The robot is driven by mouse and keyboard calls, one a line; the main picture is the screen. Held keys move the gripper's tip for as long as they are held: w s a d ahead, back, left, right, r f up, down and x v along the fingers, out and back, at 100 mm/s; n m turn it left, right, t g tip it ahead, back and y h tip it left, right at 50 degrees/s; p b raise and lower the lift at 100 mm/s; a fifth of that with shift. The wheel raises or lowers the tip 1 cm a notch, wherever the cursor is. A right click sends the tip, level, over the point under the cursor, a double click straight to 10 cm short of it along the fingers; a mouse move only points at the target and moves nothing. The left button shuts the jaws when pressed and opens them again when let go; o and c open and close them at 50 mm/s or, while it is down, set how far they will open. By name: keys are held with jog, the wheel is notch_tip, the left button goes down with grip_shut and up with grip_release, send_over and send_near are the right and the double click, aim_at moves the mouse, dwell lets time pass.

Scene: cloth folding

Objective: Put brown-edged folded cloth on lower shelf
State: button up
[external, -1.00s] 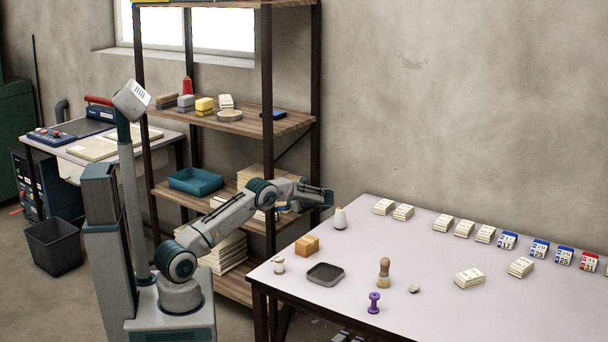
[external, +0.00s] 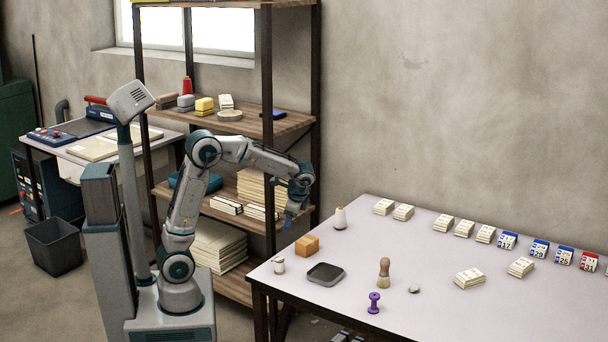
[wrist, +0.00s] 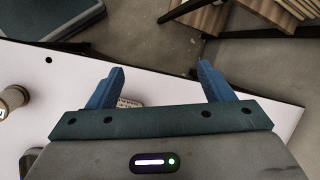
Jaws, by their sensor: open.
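I cannot pick out a brown-edged folded cloth for certain. The small pale stacks (external: 226,205) on the shelf under the middle board show darker edges, and a second pair (external: 262,212) lies beside them; I cannot tell whether they are cloth. The lower shelf (external: 238,290) holds a tall pile of cream sheets (external: 222,245). My gripper (external: 291,216) points down between the shelf unit and the table's left end. In the wrist view my gripper (wrist: 160,66) is open with two blue fingers apart and nothing held. A small pale item (wrist: 130,102) shows partly behind the left finger.
The table (external: 440,290) carries a white cone (external: 340,218), an orange block (external: 307,245), a dark tray (external: 325,274), a brush (external: 384,273) and several pale stacks (external: 469,278). The shelf's dark front post (external: 268,120) stands close to my arm. A teal bin (external: 178,181) is partly hidden.

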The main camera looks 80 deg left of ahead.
jog(key=s+d+n+t+h, duration=0.1)
jog(key=s+d, duration=0.4)
jog(key=d, duration=0.1)
jog(key=s+d+f+n+t+h, duration=0.1)
jog(key=s+d+n+h, duration=0.1)
jog(key=s+d, duration=0.4)
jog(key=s+d+f+n+t+h, duration=0.1)
jog(key=s+d, duration=0.5)
jog(key=d, duration=0.1)
jog(key=shift+d, duration=0.1)
